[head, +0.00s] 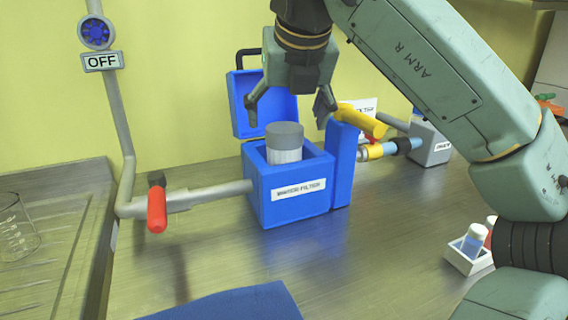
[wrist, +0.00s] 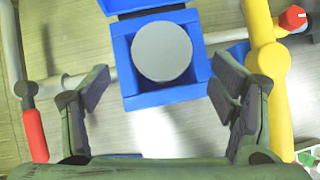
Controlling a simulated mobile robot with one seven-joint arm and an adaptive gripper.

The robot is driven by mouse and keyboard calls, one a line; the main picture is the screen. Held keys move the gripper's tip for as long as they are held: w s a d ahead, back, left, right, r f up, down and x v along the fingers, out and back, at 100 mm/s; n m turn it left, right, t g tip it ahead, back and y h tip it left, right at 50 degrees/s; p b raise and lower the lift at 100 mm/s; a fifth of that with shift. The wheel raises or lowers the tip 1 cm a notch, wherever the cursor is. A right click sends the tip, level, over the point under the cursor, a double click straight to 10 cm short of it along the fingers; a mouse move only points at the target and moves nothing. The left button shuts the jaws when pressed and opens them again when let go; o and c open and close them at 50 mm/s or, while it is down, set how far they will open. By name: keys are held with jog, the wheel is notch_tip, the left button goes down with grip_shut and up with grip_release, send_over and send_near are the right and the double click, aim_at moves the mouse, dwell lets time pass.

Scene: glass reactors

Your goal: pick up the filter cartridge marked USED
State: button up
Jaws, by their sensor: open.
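A filter cartridge with a grey cap (head: 285,130) and a pale ribbed body stands upright inside the open blue filter housing (head: 265,205). Its round grey top also shows in the wrist view (wrist: 161,51). No USED mark is readable on it in either view. The housing's blue lid (head: 243,110) is swung up at the back, and its front label reads roughly "water filter". My gripper (head: 288,112) is open and empty just above the cartridge, with one finger to each side. In the wrist view, the cartridge top lies ahead of the spread fingers (wrist: 160,88).
A pipe with a red-handled valve (head: 156,210) joins the housing's left side. A yellow-handled valve (head: 360,122) and pipework stand close on its right. A white holder (head: 468,262) with small capped containers stands at right. An OFF sign (head: 102,61) hangs upper left.

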aim_at(285, 127)
jog(key=x, duration=0.2)
jog(key=p+x, duration=0.1)
jog(key=x, duration=0.2)
jog(key=shift+w, duration=0.55)
jog(key=shift+c, duration=0.4)
jog(key=c, duration=1.7)
